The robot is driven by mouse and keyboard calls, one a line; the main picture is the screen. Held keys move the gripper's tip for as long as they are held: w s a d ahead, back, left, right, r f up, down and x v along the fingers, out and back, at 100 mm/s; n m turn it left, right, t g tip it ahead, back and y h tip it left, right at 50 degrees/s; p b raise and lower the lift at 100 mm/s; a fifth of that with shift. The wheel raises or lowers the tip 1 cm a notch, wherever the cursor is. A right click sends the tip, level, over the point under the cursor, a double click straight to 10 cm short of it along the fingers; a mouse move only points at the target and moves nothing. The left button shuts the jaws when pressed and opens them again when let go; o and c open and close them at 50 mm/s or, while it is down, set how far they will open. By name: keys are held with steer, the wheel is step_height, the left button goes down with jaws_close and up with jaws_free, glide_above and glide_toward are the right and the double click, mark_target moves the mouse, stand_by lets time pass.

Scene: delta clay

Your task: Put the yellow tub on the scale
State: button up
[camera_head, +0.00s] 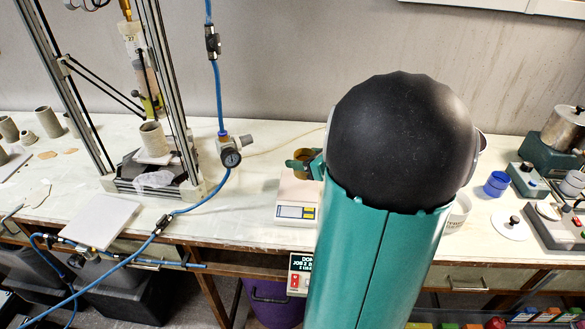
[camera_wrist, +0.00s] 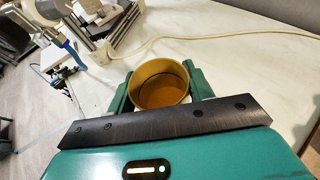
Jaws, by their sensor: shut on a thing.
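My gripper (camera_wrist: 159,76) is shut on the yellow tub (camera_wrist: 161,92), with one green finger on each side of its wall. The tub is upright and open at the top, with an amber-brown inside. In the head view, the tub (camera_head: 303,154) shows small beside my gripper (camera_head: 305,163), partly hidden by the fingers and arm. The white scale (camera_head: 297,194) with a yellow-edged display is on the bench directly below. The tub appears over the scale's back part; I cannot tell whether it touches it. My arm hides the scale's right side.
A clay printer frame (camera_head: 158,180) with a grey pot stands left, with a pressure gauge (camera_head: 230,157) and blue hose nearby. A white cup (camera_head: 457,212), a blue tub (camera_head: 496,184) and bench machines stand right. Bare bench lies between hose and scale.

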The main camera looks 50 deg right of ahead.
steer(key=shift+w+d+f, duration=0.1)
steer(key=shift+w+f, duration=0.9)
steer(key=shift+f, duration=0.2)
steer(key=shift+w+f, duration=0.1)
steer(key=shift+f, duration=1.45)
steer(key=shift+f, duration=0.15)
steer(key=o, duration=1)
